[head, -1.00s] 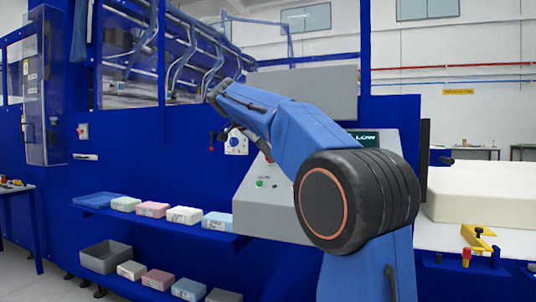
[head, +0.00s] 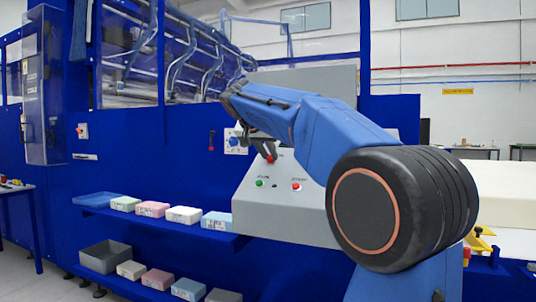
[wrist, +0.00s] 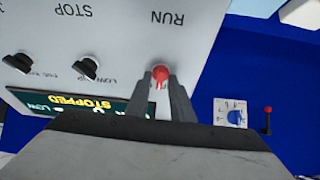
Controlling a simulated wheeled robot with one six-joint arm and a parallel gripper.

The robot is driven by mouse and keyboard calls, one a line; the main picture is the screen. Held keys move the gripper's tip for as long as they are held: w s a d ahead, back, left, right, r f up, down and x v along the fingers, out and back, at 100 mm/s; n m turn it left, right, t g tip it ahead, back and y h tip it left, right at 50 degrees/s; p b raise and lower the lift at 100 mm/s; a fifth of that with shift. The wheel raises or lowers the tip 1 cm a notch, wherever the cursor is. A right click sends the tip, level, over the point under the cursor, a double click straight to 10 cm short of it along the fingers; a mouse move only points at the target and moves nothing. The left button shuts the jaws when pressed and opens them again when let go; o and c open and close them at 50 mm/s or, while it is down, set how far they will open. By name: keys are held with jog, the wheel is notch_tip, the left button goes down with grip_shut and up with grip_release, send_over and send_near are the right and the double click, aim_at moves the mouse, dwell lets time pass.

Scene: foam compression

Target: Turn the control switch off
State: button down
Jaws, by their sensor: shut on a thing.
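A red-tipped switch (wrist: 160,73) stands out from the sloped grey control panel (wrist: 205,22), by the printed word RUN. It also shows as a red knob (head: 271,158) below my wrist in the head view. My gripper (wrist: 161,83) is shut on this switch, with one finger on each side of its red tip. The base of the switch is partly hidden by the fingers. The panel's display (wrist: 80,104) reads STOPPED in yellow, partly covered by my gripper.
Two black knobs (wrist: 88,67) sit left on the panel in the wrist view. A blue rotary knob (wrist: 236,117) and a red-tipped lever (wrist: 267,112) are on the blue machine wall. A shelf (head: 150,220) of foam blocks runs below. A foam slab (head: 505,190) lies right.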

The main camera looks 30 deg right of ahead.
jog(key=n+t+y, duration=0.1)
jog(key=n, duration=0.4)
jog(key=shift+s+d, duration=0.1)
jog(key=shift+n+t+y, duration=0.3)
jog(key=shift+n+y, duration=0.5)
jog(key=shift+n, duration=1.3)
jog(key=c, duration=1.9)
grip_release()
jog(key=v, duration=1.7)
jog(key=shift+s+r, duration=0.15)
jog(key=shift+s, duration=0.05)
